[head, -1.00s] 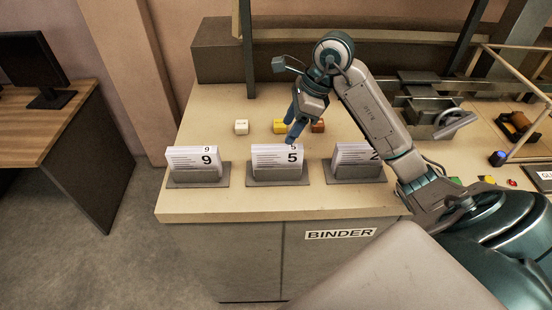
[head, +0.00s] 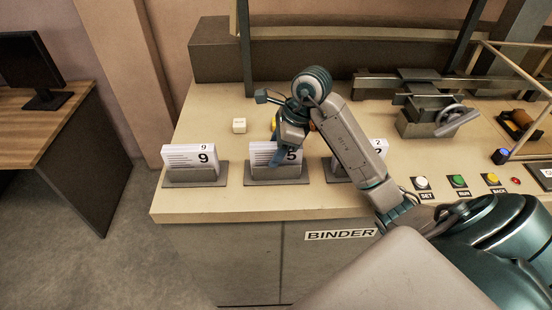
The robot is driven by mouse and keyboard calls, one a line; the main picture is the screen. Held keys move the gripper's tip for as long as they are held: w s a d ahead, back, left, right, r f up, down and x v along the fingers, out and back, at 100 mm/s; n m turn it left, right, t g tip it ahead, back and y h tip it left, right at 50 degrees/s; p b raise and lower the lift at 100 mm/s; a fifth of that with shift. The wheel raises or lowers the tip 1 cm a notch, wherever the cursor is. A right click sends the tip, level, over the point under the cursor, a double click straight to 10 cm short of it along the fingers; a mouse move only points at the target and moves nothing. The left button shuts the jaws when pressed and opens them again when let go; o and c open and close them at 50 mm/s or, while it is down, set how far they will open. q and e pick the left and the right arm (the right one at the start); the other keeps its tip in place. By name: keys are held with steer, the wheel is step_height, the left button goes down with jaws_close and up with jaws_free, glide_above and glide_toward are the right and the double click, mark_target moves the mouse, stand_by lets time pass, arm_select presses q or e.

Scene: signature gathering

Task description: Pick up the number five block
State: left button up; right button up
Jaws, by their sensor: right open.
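The number five block (head: 262,155) is a stack of white sheets marked 5, upright in the middle grey holder (head: 262,181) on the binder table. My right gripper (head: 279,152) comes in from above and is open. My left gripper is not in view.
A nine block (head: 190,157) stands in the left holder. A two block (head: 378,147), partly behind my right arm, is in the right holder. Buttons (head: 458,181) and a clamp device (head: 425,115) are at right.

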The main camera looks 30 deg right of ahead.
steer(key=shift+f, duration=0.1)
jaws_close()
stand_by(0.3)
step_height(320, 180, up, 10)
steer(key=p, duration=0.9)
steer(key=shift+f, duration=0.1)
steer(key=shift+r+p, duration=0.25)
steer(key=shift+p, duration=0.1)
steer(key=shift+d, duration=0.15)
